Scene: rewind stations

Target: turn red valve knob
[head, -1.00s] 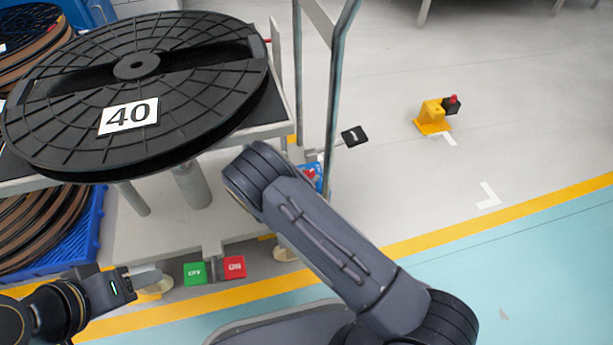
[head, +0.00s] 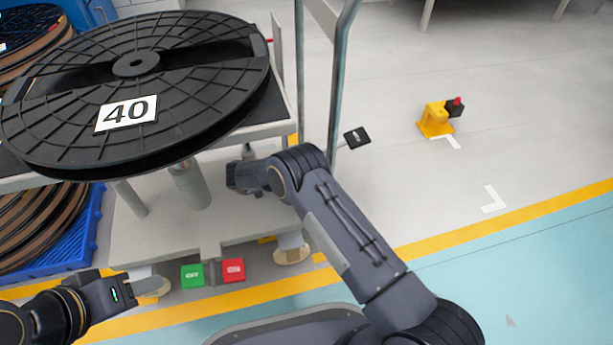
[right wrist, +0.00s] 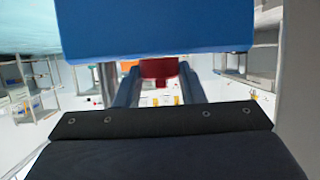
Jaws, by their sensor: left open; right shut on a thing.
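The red valve knob (right wrist: 159,70) shows in the right wrist view, just below a large blue block (right wrist: 155,28). The fingers of my right gripper (right wrist: 158,84) stand on both sides of the knob and are shut on it. In the head view my right arm reaches in under the reel's edge; its fingertips, the knob and the blue block cannot be made out there. My left gripper (head: 150,284) is open and empty at the lower left, left of the green button.
A large black reel (head: 190,105) marked 40 lies on the stand's top. A green button (head: 193,275) and a red button (head: 233,270) sit at the stand's front foot. A metal post (head: 336,100) rises right of the reel. Floor to the right is open, with a yellow device (head: 434,120).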

